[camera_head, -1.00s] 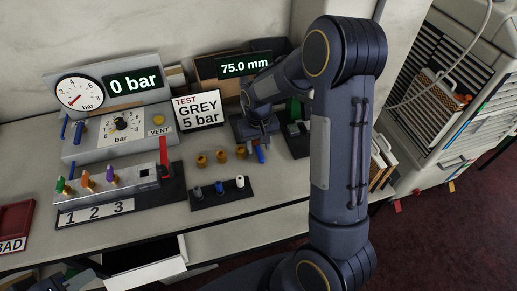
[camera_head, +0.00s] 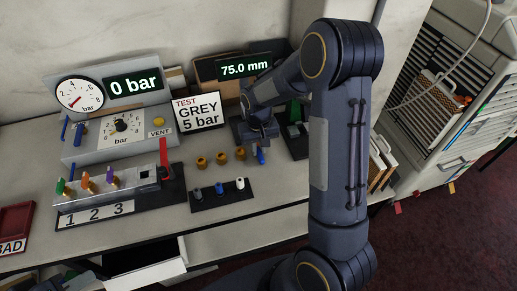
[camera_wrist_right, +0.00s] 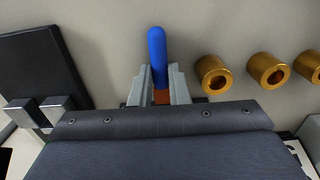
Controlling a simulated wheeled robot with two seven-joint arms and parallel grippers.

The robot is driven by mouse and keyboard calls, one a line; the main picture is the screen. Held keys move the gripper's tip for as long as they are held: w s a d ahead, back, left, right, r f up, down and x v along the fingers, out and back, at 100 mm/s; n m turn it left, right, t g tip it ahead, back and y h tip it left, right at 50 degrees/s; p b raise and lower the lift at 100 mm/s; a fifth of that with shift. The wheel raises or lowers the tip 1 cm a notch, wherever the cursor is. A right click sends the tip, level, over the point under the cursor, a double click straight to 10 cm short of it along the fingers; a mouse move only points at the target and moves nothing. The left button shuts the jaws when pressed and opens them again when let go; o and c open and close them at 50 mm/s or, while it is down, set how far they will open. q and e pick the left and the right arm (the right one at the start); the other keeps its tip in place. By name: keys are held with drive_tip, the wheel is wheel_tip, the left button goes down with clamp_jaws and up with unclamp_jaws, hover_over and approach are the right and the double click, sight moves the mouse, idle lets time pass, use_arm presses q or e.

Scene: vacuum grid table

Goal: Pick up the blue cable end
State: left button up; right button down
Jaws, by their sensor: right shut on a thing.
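The blue cable end (camera_head: 261,157) is a short, rounded blue piece by the brass fittings. In the right wrist view the blue cable end (camera_wrist_right: 157,52) sticks out from between my fingertips. My right gripper (camera_wrist_right: 160,90) is shut on it, and an orange-brown part (camera_wrist_right: 162,97) shows between the fingers. In the head view my right gripper (camera_head: 259,143) is low over the table, partly hidden by its own wrist. Whether the piece touches the table is unclear. Only a small part of my left gripper (camera_head: 68,282) shows at the bottom left edge.
Several brass fittings (camera_head: 222,159) stand beside my right gripper. A dark strip (camera_head: 222,195) with blue, grey and white pegs lies in front. A numbered block (camera_head: 95,213) with coloured valves stands further left.

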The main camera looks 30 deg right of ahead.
sight(258, 150)
drive_tip(key=shift+r, duration=0.35)
wheel_tip(258, 150, up, 2)
drive_tip(key=shift+w+r, duration=0.1)
drive_tip(key=shift+r, duration=0.1)
drive_tip(key=s+r+b, duration=0.2)
drive_tip(key=s+r, duration=0.7)
drive_tip(key=s, duration=0.5)
drive_tip(key=shift+s+d+r, duration=0.15)
drive_tip(key=shift+d+r, duration=0.15)
drive_tip(key=shift+r, duration=0.05)
